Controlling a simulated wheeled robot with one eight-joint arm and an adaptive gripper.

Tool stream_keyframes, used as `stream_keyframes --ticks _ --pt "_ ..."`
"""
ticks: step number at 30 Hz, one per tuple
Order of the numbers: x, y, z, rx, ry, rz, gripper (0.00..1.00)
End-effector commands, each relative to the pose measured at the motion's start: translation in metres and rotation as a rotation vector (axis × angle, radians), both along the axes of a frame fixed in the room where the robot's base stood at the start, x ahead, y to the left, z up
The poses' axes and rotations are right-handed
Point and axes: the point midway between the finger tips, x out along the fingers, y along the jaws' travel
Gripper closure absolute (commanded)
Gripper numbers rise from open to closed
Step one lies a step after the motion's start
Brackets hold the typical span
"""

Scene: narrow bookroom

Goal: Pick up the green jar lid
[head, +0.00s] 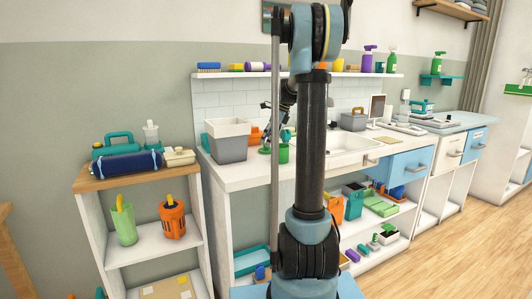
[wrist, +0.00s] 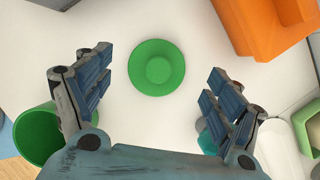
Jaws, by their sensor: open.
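The green jar lid (wrist: 157,68) is a flat round disc with a raised round centre, lying on the white counter in the wrist view. In the head view a small green shape (head: 265,150) on the counter, left of the green cup, looks like the same lid. My gripper (wrist: 160,66) is open and empty above the lid, one finger on each side of it in the picture. No finger visibly touches it. In the head view my arm hides part of the counter around the gripper.
A green cup (wrist: 37,135) stands close by my left finger. An orange object (wrist: 265,22) lies at the upper right, and a teal item (wrist: 208,140) is partly behind the right finger. A grey-and-white bin (head: 228,148) stands left on the counter. The sink (head: 345,145) is to the right.

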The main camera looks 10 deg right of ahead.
Motion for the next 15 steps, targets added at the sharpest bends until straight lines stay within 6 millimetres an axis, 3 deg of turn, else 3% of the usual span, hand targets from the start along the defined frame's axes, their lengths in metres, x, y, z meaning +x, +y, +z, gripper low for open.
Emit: stream_keyframes --ticks 6,15 --pt "0.004 0.009 -0.027 0.0 -0.001 0.002 0.15" --pt "0.005 0.012 -0.034 0.0 0.0 0.001 0.15"
